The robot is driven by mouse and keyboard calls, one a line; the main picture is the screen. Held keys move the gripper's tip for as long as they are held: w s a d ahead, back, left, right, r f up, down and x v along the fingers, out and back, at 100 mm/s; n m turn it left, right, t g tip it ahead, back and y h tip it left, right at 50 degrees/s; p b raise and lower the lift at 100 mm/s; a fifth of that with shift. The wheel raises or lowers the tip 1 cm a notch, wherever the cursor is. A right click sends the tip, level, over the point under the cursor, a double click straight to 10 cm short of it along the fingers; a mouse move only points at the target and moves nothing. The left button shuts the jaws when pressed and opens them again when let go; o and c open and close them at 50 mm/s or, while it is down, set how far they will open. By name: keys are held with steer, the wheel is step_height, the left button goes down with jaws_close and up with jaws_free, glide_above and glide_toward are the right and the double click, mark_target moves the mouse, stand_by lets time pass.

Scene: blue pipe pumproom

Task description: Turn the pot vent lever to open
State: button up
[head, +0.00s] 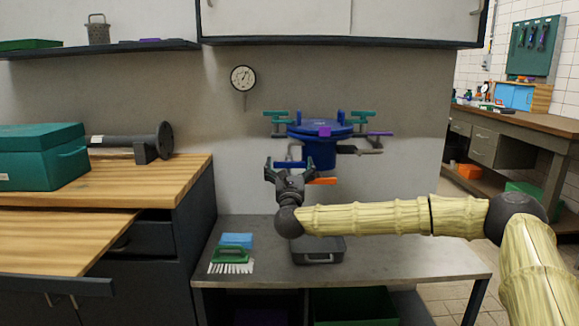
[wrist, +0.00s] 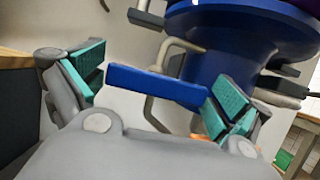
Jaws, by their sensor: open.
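The blue pot (head: 320,152) is fixed at the wall, with teal-handled clamps around its lid. In the wrist view its round blue body (wrist: 225,45) fills the upper right. A flat blue lever (wrist: 155,84), apparently the vent lever, sits by a grey bent pipe (wrist: 172,58) below the pot rim. My gripper (wrist: 155,90) is open, with its teal-padded fingers on either side of the blue lever. The lever's right end is close to the right pad; contact is unclear. In the head view my gripper (head: 284,170) is below and left of the pot.
An orange handle (head: 322,181) lies just right of my gripper, under the pot. A gauge (head: 243,78) hangs on the wall.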

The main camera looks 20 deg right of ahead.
steer(key=c, duration=0.8)
